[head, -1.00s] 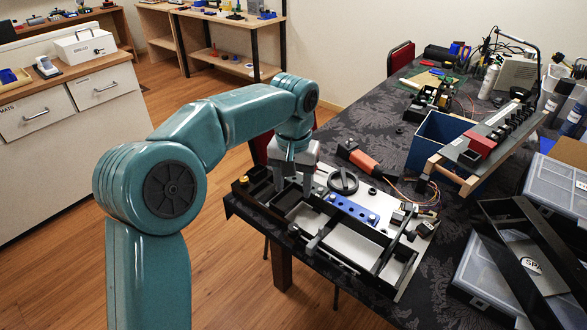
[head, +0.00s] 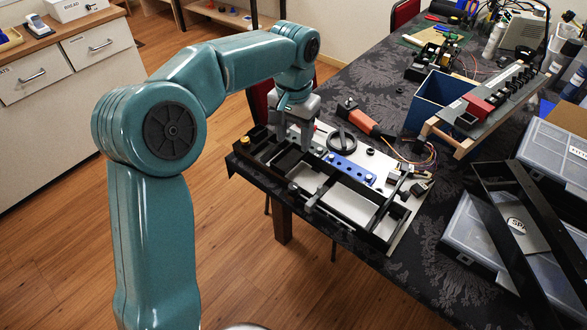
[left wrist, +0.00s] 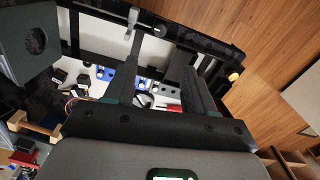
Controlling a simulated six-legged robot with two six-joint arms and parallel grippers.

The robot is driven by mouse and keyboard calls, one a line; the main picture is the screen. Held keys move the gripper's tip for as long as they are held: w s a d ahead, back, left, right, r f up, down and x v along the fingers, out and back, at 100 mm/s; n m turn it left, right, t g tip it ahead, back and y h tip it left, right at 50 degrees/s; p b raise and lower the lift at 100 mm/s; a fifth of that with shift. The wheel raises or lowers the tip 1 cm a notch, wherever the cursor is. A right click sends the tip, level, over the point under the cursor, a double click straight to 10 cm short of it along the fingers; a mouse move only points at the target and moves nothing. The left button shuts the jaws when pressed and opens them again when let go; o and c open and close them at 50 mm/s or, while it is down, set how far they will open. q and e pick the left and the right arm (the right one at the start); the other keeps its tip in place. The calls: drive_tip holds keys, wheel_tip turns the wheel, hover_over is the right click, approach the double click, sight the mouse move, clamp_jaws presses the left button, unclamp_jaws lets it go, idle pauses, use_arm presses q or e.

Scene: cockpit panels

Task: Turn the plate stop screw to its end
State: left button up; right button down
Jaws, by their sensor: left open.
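The black-framed panel (head: 385,245) lies on the table's near left corner. It holds a blue drilled bar (head: 348,169), a round black handwheel (head: 341,143) and a grey bar-shaped handle (head: 316,197). I cannot tell for sure which part is the plate stop screw. My left gripper (head: 293,141) points down over the panel's far left part, left of the handwheel. In the left wrist view its fingers (left wrist: 158,62) stand apart with nothing clearly between them. The blue bar (left wrist: 118,76) and the grey handle (left wrist: 131,22) also show there. My right gripper is out of view.
A red-and-black tool (head: 365,122) lies behind the panel, with loose wires beside it. A blue bin (head: 440,100) and a rack with black parts (head: 497,95) stand right of it. Clear-lidded cases (head: 480,235) fill the right side. Bare patterned cloth lies between.

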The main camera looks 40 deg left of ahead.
sight(293, 186)
use_arm(q)
drive_tip(key=shift+m, duration=0.9)
wheel_tip(293, 186, down, 16)
drive_tip(key=shift+f, duration=0.15)
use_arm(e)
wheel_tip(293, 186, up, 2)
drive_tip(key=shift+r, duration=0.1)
use_arm(q)
drive_tip(key=shift+s, duration=0.1)
clamp_jaws()
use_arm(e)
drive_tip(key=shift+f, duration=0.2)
